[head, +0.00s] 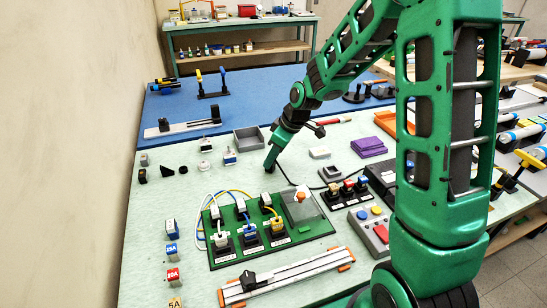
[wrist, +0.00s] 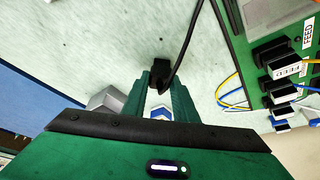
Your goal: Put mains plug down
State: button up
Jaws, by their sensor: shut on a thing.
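My gripper (head: 270,168) points down over the pale green bench top, behind the green wiring board. In the wrist view its two green fingers (wrist: 160,84) are shut on the black mains plug (wrist: 159,70). The plug's black cable (wrist: 184,40) runs up and out of the wrist view. In the head view the cable (head: 284,176) curves right from the gripper towards the black unit. The plug itself is mostly hidden there by the fingers, and I cannot tell whether it touches the bench.
The green board (head: 270,247) with plugs and wires stands in front. A grey bin (head: 249,141) and a small blue-and-white part (head: 230,156) lie left of the gripper. A grey socket block (head: 330,173) and a purple block (head: 369,147) lie right. Bare bench surrounds the gripper.

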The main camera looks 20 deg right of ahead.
jog(key=o, duration=1.1)
jog(key=shift+c, duration=0.2)
jog(key=v, duration=1.2)
jog(key=s+d+m+g+h, duration=0.1)
jog(key=s+d+m, duration=0.3)
jog(key=s, duration=0.7)
jog(key=s+d+m+g+h, duration=0.1)
jog(key=s+d+m, duration=0.4)
jog(key=s, duration=0.6)
jog(key=s+d+m+g, duration=0.1)
jog(key=s+d+m, duration=0.4)
jog(key=s, duration=0.6)
jog(key=shift+s+d+m+h, duration=0.25)
jog(key=shift+m+h, duration=0.15)
jog(key=shift+m, duration=0.3)
jog(key=shift+r, duration=0.15)
